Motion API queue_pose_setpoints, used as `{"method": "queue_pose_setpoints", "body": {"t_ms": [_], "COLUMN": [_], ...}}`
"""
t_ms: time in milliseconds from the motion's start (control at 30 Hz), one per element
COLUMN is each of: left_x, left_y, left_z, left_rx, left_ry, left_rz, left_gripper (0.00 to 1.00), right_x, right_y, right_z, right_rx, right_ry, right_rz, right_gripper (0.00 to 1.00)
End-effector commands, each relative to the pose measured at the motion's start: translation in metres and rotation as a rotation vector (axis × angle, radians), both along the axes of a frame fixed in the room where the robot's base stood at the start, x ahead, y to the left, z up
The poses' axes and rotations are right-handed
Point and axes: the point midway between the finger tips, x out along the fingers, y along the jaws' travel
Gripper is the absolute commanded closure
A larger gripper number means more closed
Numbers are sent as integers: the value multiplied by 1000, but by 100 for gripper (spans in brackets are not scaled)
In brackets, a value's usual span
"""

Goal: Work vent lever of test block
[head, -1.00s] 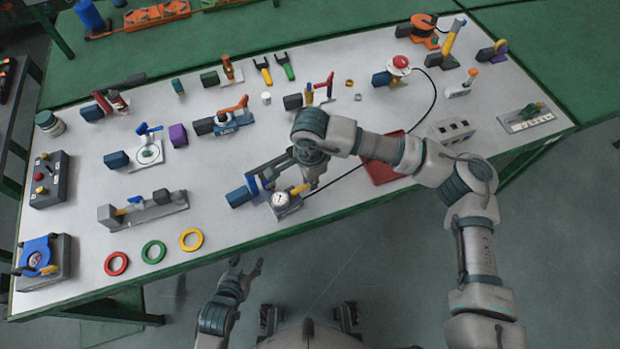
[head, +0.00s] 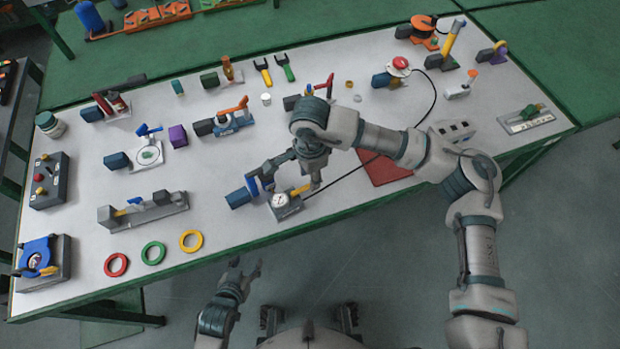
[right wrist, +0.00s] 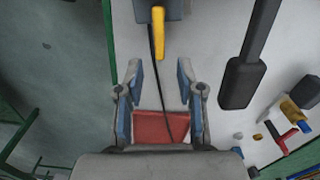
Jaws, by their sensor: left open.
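The test block (head: 286,206) is a small grey block with a round white gauge, near the table's front edge. Its yellow vent lever (head: 301,190) sticks out at its right side in the head view. In the right wrist view the lever (right wrist: 158,33) lies ahead of the fingertips, in line with the gap between them. My right gripper (right wrist: 160,76) is open and empty. In the head view it (head: 317,184) is beside the lever, partly hidden by its own wrist. My left gripper (head: 246,268) is open and empty, in front of the table edge.
A blue-handled device (head: 240,197) stands just left of the test block. A red mat (head: 383,170) lies right of it, with a black cable crossing. Red, green and yellow rings (head: 191,240) lie at the front left. A dark bar (right wrist: 240,82) shows right of my right gripper.

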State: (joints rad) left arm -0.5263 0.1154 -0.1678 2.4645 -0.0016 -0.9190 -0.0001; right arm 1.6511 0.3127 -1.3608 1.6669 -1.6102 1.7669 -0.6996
Motion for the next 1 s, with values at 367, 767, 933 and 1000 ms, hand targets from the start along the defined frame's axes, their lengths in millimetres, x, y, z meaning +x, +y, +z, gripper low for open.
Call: {"method": "queue_pose_setpoints", "body": {"t_ms": [367, 767, 933, 1000], "left_x": [0, 1, 2, 2], "left_y": [0, 0, 0, 0], "left_z": [0, -1, -2, -2], "left_rx": [0, -1, 0, 0], "left_ry": [0, 1, 2, 2], "left_rz": [0, 1, 1, 1], "left_gripper": [42, 42, 42, 42], "right_x": [2, 1, 1, 1], "right_y": [1, 1, 1, 1], "right_z": [76, 88, 88, 88], "right_rx": [0, 0, 0, 0], "right_ry": [-2, 0, 0, 0], "right_rz": [-1, 1, 0, 0], "right_gripper": [62, 62, 62, 62]}}
